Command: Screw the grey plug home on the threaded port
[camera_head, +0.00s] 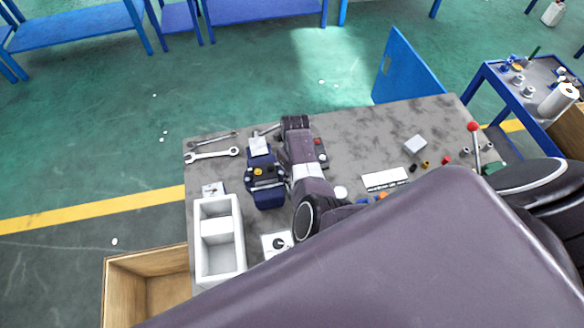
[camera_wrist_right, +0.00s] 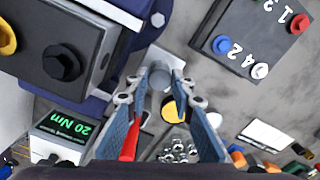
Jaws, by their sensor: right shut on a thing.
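In the right wrist view my right gripper (camera_wrist_right: 160,82) is shut on the grey plug (camera_wrist_right: 160,75), a small cylinder between its fingertips. The plug is close to the right side of a dark blue housing (camera_wrist_right: 128,8). I cannot make out the threaded port, or whether the plug touches it. In the head view the blue device (camera_head: 268,195) stands on the table left of my arm. My left gripper is not in view.
A dark numbered box (camera_wrist_right: 255,40) with coloured buttons stands right of the gripper. A "20 Nm" display (camera_wrist_right: 65,132) and a tray of nuts (camera_wrist_right: 180,148) lie below. Wrenches (camera_head: 211,154) and a white tray (camera_head: 219,268) occupy the table's left; its back right is mostly clear.

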